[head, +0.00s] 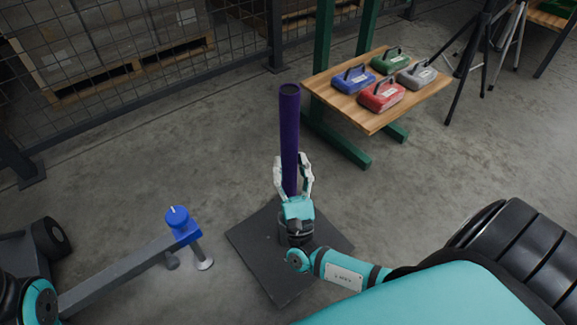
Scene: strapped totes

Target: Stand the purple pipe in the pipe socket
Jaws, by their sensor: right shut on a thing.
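The purple pipe (289,130) stands upright in the middle of the head view, with its open dark top end up. My right gripper (293,178) is shut around the lower part of the pipe, one pale finger on each side. A dark square base plate (286,283) lies on the floor under the gripper. A dark upright part, apparently the pipe socket, shows just behind my right gripper and wrist, mostly hidden. The pipe's lower end is hidden too, so I cannot tell whether it is inside the socket. My left gripper is out of view.
A wooden-topped table (372,121) with green legs stands at the back right, holding blue, red, grey and green cases. A black tripod (471,62) stands beyond it. A mesh fence (110,60) runs along the back left.

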